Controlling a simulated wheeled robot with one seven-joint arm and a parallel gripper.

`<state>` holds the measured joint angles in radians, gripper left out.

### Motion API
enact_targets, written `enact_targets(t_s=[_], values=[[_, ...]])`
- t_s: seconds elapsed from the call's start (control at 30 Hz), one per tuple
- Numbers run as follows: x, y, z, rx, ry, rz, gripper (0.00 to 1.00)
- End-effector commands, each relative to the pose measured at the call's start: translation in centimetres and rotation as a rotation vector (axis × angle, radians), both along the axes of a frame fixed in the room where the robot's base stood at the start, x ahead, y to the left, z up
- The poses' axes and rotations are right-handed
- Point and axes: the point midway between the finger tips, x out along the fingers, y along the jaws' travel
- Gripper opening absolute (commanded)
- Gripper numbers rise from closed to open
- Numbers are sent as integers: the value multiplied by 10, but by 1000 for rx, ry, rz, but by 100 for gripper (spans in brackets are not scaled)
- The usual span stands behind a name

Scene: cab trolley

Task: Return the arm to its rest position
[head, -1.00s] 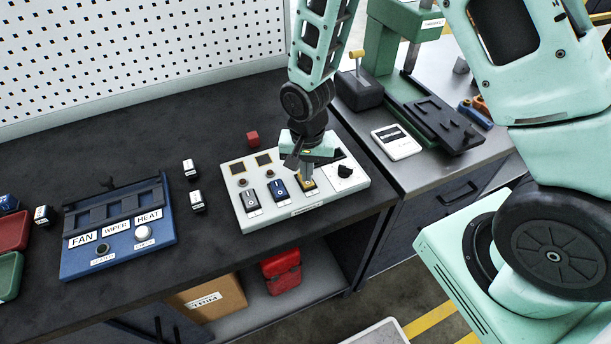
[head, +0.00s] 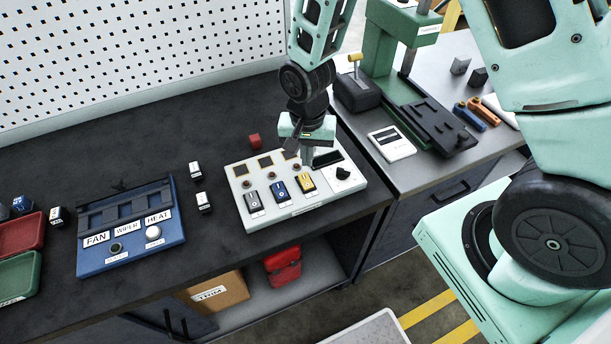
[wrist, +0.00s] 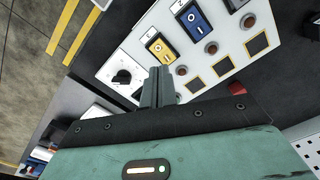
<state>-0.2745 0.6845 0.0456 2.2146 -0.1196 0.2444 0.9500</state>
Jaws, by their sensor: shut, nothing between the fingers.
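My gripper (head: 306,158) points down over the back right part of a white switch panel (head: 290,207). It is shut and empty, and its closed fingers (wrist: 158,86) show in the wrist view. The panel carries a grey rocker switch (head: 253,201), a blue one (head: 280,192) and a yellow one (head: 305,182), with a black knob (head: 343,173) to their right. In the wrist view the fingers appear beside the yellow switch (wrist: 160,48), apart from it. My gripper hides part of the panel's back edge in the head view.
A blue panel (head: 133,262) labelled FAN, WIPER and HEAT lies left. Two small switch blocks and a red cube (head: 254,140) lie between and behind the panels. A green press (head: 385,50) stands on the right bench. A perforated white board (head: 140,60) rises behind the dark bench.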

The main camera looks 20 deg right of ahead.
Motion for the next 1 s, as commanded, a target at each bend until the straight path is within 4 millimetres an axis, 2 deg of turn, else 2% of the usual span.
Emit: enact_targets(t_s=[0.43,0.57,0.67,0.8,1.0], values=[[0,1,0,1,-1,5,0],[-12,16,16,20,-5,107,0],[-34,35,40,42,-9,263,0],[-78,57,73,65,-17,533,0],[-147,68,104,67,-28,908,0]])
